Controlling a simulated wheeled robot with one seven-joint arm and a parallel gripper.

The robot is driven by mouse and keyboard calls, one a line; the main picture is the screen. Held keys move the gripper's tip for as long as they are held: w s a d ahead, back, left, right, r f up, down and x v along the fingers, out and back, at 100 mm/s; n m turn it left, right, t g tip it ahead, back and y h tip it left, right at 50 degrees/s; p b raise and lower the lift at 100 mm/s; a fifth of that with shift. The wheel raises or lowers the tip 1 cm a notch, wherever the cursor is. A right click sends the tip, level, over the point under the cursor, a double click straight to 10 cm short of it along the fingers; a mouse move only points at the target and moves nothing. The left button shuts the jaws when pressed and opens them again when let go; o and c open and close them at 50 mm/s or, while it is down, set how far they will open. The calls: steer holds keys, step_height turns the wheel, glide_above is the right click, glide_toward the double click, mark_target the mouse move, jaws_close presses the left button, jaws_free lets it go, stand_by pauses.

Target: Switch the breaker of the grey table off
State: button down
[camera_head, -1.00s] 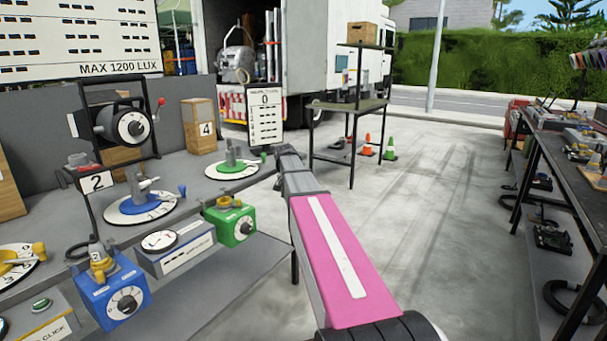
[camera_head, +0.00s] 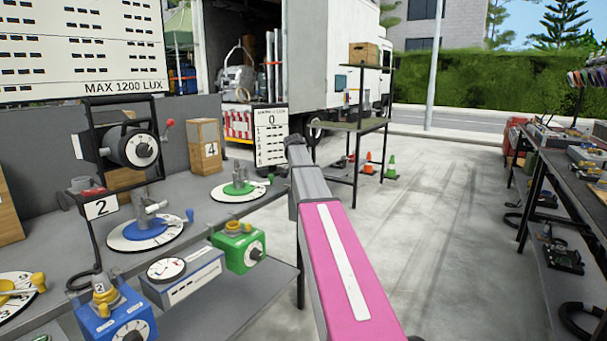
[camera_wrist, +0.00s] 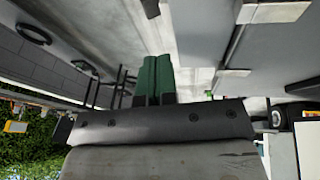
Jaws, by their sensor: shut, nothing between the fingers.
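The grey table (camera_head: 165,186) stands on the left in the head view. A blue box (camera_head: 118,318), a box with a round gauge (camera_head: 183,280) and a green box (camera_head: 240,248) with a knob are along its front. I cannot tell which part is the breaker. My arm reaches forward, right of these boxes. My gripper shows in the wrist view (camera_wrist: 153,78) as two dark green fingers side by side, shut and empty. In the head view its fingers cannot be made out. No contact with the table's devices is visible.
A dark workbench (camera_head: 565,175) is at right. The floor between is clear.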

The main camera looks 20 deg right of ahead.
steer(key=x, duration=0.2)
steer(key=s+x, duration=0.1)
steer(key=x, duration=0.4)
steer(key=shift+s+f, duration=0.1)
steer(key=shift+s, duration=0.2)
steer(key=shift+s+d+f+t+y, duration=0.15)
steer(key=shift+s+f+t+y, duration=0.1)
steer(key=shift+t+y, duration=0.2)
steer(key=shift+s+d+f+t+y, duration=0.15)
steer(key=shift+s+t+y, duration=0.15)
steer(key=shift+t, duration=0.25)
steer(key=f+t+y, duration=0.1)
steer(key=s+d+f+t+y, duration=0.1)
steer(key=t, duration=0.1)
steer(key=f+m+t+y, duration=0.1)
steer(key=t, duration=0.1)
steer(key=shift+s+d+y, duration=0.2)
steer(key=shift+s+y, duration=0.1)
steer(key=shift+y, duration=0.05)
steer(key=shift+s+d+f, duration=0.1)
steer(key=shift+f, duration=0.4)
stand_by(0.5)
steer(key=shift+r, duration=0.1)
stand_by(0.4)
